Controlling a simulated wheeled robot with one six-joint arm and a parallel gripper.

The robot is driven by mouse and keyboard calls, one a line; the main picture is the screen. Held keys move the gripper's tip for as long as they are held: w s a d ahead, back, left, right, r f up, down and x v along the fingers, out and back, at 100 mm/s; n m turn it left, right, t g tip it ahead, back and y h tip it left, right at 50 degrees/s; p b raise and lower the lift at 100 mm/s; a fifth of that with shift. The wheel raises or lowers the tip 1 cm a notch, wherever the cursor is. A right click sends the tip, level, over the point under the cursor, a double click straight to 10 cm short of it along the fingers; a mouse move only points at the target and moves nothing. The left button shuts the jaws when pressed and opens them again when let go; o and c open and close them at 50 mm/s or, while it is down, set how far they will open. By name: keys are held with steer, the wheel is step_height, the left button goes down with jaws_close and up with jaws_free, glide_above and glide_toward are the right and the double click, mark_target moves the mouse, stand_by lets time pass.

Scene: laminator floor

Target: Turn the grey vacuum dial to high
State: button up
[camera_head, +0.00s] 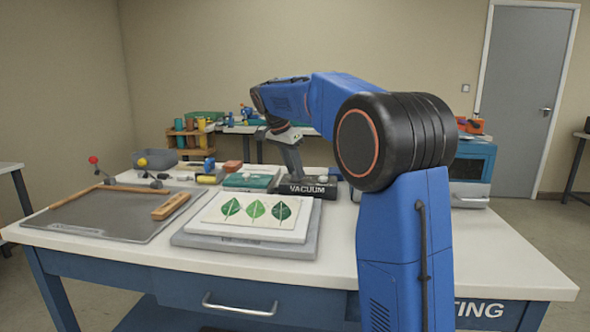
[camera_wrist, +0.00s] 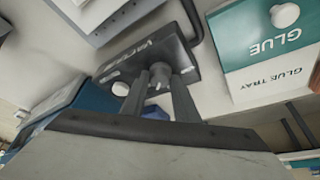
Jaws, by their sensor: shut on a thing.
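The dark vacuum box (camera_head: 304,191) with white VACUUM lettering stands on the white table, behind the leaf sheet. It also shows in the wrist view (camera_wrist: 176,49), where its grey dial (camera_wrist: 160,72) sits between my two fingers. My gripper (camera_wrist: 158,88) is shut on the grey dial. In the head view my gripper (camera_head: 293,172) reaches down onto the top of the box, and the dial is hidden behind it. A white round knob (camera_wrist: 121,89) shows on the box beside the fingers. The dial's setting marks cannot be made out.
A teal glue tray box (camera_head: 250,179) stands just left of the vacuum box. A grey board with a printed leaf sheet (camera_head: 252,214) lies in front. A grey cutting board (camera_head: 100,213) lies at the left. A blue machine (camera_head: 473,163) stands at the right.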

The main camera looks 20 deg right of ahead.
steer(key=shift+w+m+g, duration=0.1)
steer(key=shift+m+g, duration=0.4)
steer(key=shift+m, duration=0.7)
steer(key=o, duration=1)
steer(key=shift+o, duration=0.2)
steer(key=v, duration=1.7)
steer(key=shift+a, duration=0.2)
steer(key=shift+w+r, duration=0.1)
